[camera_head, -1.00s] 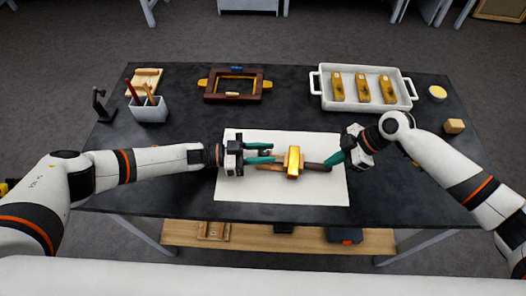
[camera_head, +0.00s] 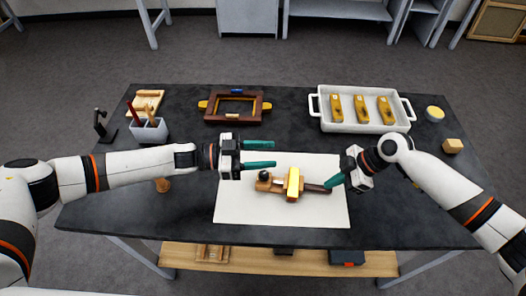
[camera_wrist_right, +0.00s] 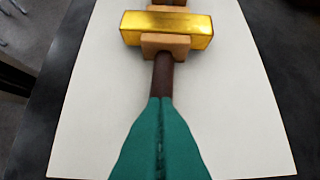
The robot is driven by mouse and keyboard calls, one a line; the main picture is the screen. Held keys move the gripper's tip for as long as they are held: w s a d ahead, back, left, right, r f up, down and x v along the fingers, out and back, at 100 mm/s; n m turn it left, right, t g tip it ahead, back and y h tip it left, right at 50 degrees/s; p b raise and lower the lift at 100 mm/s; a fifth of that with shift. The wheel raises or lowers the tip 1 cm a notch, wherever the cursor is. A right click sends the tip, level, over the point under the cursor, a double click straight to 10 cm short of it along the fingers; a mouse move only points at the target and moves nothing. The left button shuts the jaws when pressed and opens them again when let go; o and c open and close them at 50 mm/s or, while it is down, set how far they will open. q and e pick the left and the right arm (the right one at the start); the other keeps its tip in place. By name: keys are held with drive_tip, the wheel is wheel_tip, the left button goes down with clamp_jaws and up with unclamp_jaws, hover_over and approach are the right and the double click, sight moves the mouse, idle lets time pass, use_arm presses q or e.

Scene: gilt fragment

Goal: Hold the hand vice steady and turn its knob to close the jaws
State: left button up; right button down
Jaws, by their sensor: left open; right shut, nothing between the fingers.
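The hand vice (camera_head: 265,184) lies across a white sheet, with wooden jaws, a round dark knob (camera_head: 264,174) at its left end and a dark handle (camera_head: 314,188) toward the right. A gold bar (camera_head: 293,184) sits across its jaws; it also shows in the right wrist view (camera_wrist_right: 167,29). My left gripper (camera_head: 275,154) is open and empty, beyond the knob and apart from it. My right gripper (camera_head: 334,181) is shut with its green fingers together at the handle's end. In the right wrist view the fingertips (camera_wrist_right: 160,100) meet or overlap the handle; contact is unclear.
The white sheet (camera_head: 240,208) has bare room in front of the vice. A white tray (camera_head: 363,127) with several gold-topped pieces, a dark wooden frame (camera_head: 212,112) and a pen cup (camera_head: 149,133) stand at the back. A round brown piece (camera_head: 163,185) lies near my left arm.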

drive_tip(key=shift+s+d+f, duration=0.1)
drive_tip(key=shift+f, duration=0.15)
drive_tip(key=shift+r, duration=0.1)
wheel_tip(320, 180, up, 2)
drive_tip(key=shift+r, duration=2.1)
drive_tip(key=shift+w+r, duration=0.1)
drive_tip(key=shift+w, duration=0.1)
drive_tip(key=v, duration=1.1)
drive_tip(key=shift+d+r, duration=0.25)
drive_tip(key=shift+r, duration=0.05)
